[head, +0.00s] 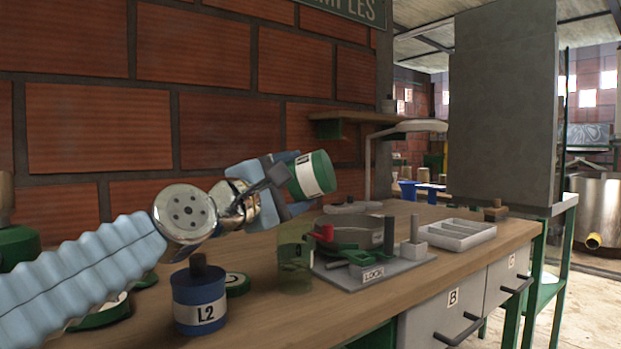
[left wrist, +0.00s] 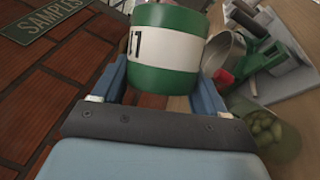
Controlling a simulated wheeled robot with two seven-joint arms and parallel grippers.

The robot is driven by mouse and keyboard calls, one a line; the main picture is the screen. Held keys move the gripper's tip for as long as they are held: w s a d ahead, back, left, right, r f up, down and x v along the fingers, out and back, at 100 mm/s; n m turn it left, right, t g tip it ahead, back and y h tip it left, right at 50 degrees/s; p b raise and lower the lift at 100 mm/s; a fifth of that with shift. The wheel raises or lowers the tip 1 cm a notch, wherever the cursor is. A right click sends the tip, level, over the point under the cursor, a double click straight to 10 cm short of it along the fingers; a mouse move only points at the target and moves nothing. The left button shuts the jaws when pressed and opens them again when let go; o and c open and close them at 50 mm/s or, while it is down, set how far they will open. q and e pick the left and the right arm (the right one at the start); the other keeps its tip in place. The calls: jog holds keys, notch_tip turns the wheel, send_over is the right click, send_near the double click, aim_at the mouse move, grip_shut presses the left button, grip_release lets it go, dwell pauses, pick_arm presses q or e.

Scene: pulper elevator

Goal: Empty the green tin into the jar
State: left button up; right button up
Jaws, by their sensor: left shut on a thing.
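The green tin (head: 313,175) has a white label band and is held in the air, tilted, above the bench. My left gripper (head: 284,183) is shut on it. In the left wrist view the tin (left wrist: 166,48) sits between the two blue fingers, with a "1" showing on its label; its inside is hidden. The clear, greenish jar (head: 295,262) stands on the bench below the tin. In the left wrist view, small rounded greenish pieces show inside the jar (left wrist: 264,130). My right gripper is not in view.
A divided white tray (head: 448,233) lies beyond. A brick wall rises behind.

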aim_at(314, 166)
pick_arm(q)
jog(key=r+m+p, duration=0.1)
jog(key=m+p, duration=0.1)
jog(key=d+r+m+g+y+p, duration=0.1)
jog(key=m+p, duration=0.1)
jog(key=p, duration=0.1)
jog(key=d+r+m+g+p, duration=0.1)
jog(key=m+p, duration=0.2)
jog(key=shift+s+y, duration=0.3)
jog(key=shift+y, duration=0.1)
jog(key=m+p, duration=0.1)
jog(key=p, duration=0.1)
jog(key=d+r+m+y+p, duration=0.1)
jog(key=m+p, duration=0.1)
jog(key=shift+s+r+g, duration=0.1)
jog(key=shift+s+g, duration=0.05)
jog(key=shift+g, duration=0.25)
jog(key=m, duration=0.1)
jog(key=m+y+p, duration=0.1)
jog(key=d+m+y, duration=0.1)
jog(key=shift+s+f+m, duration=0.15)
jog(key=shift+f+m, duration=0.15)
jog(key=shift+m, duration=0.1)
jog(key=shift+f+m+y, duration=0.5)
jog(key=shift+m+y, duration=0.2)
jog(key=shift+f+m+y, duration=0.5)
jog(key=shift+m+y, duration=0.3)
jog(key=shift+m, duration=0.3)
